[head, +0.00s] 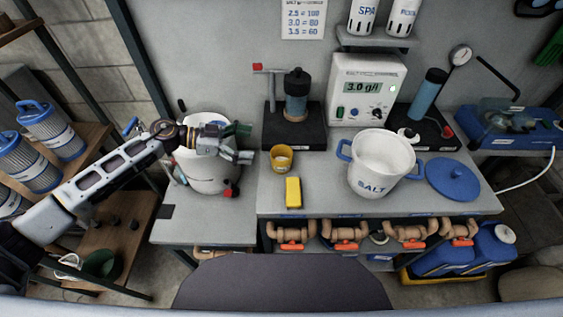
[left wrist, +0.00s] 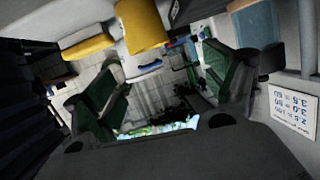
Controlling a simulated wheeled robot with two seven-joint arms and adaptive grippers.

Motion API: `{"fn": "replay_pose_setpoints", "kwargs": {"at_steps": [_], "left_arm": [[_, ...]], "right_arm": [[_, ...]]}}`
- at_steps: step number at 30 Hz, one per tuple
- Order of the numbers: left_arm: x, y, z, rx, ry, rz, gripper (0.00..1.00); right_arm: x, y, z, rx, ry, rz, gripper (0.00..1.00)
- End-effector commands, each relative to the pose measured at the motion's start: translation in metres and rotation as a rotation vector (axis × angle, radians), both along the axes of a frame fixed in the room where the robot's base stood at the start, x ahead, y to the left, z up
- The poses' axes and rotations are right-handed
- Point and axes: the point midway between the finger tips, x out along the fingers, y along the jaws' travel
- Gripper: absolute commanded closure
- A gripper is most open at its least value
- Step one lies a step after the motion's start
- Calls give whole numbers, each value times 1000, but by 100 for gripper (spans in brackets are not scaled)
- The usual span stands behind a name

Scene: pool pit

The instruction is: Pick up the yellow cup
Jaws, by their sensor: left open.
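The yellow cup (head: 281,163) stands upright on the grey worktop, in front of the black stand and left of the white salt bucket. Pale contents show inside it. My left gripper (head: 247,143) is open and empty, just left of the cup, over the white bucket's right side. A gap remains between its fingers and the cup. In the left wrist view the cup (left wrist: 142,26) shows at the top, beyond the open green-padded fingers (left wrist: 168,85). My right gripper is in neither view.
A yellow block (head: 293,192) lies just in front of the cup. A white bucket (head: 208,180) stands below my left gripper. The salt bucket (head: 382,165) and its blue lid (head: 453,180) are to the right. A black stand (head: 294,128) is behind the cup.

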Motion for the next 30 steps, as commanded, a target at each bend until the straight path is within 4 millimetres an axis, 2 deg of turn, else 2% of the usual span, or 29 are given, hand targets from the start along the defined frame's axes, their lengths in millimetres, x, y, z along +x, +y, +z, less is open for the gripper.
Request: {"fn": "replay_pose_setpoints", "kwargs": {"at_steps": [3, 6, 17, 23, 30], "left_arm": [[-4, 15, -6, 64, 43, -32, 15], [-7, 22, -9, 94, 66, -47, 15], [-9, 24, -10, 103, 75, -52, 15], [-8, 18, -12, 102, 75, -53, 15], [-7, -4, -21, 101, 74, -53, 15]], "right_arm": [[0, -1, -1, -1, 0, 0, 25], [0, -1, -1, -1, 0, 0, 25], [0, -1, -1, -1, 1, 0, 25], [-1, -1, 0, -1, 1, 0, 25], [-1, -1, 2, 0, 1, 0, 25]]}}
